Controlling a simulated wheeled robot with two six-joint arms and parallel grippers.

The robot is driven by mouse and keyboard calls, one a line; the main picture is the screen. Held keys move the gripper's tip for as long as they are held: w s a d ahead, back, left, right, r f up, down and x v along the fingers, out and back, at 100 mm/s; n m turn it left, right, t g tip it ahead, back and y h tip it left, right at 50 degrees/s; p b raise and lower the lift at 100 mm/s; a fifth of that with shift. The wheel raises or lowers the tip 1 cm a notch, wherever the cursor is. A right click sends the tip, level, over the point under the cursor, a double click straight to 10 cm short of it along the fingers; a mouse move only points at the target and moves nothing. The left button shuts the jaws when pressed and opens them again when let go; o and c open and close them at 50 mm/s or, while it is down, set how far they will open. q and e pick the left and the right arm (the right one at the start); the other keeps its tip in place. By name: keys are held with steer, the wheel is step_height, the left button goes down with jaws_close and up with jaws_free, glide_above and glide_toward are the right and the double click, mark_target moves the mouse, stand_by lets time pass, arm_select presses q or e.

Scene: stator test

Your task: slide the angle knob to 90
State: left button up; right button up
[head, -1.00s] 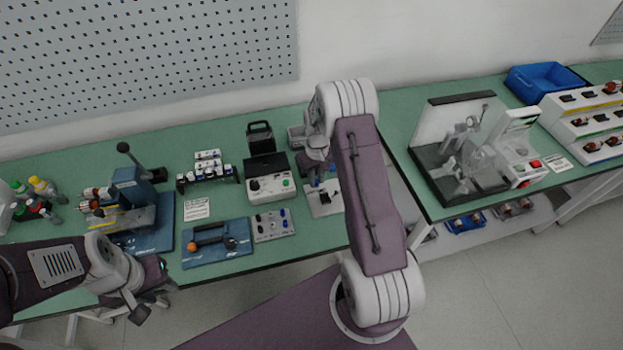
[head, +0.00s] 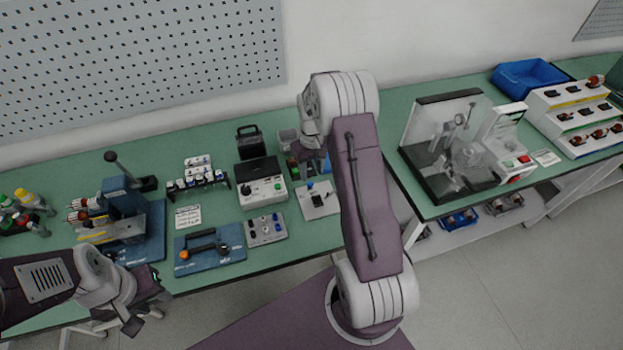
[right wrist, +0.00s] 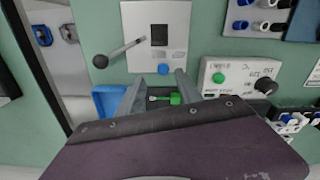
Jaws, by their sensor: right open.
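No knob is legibly marked as the angle knob. A grey plate (head: 321,209) with a black square and a blue knob (head: 310,185) lies near the bench's front edge. A green part (right wrist: 175,99) shows between the fingers. In the head view my right arm partly hides this gripper. My left gripper (head: 150,305) hangs at the bench's front left; its jaws are unclear.
A white control box (head: 262,190) and a grey button panel (head: 266,229) stand left of the plate. A blue bin (right wrist: 108,100) lies beside the right gripper. A blue press (head: 125,205) is at left, and a guarded machine (head: 450,150) stands on the right bench.

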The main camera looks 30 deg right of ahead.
mark_target(312, 183)
steer(key=shift+r, duration=2)
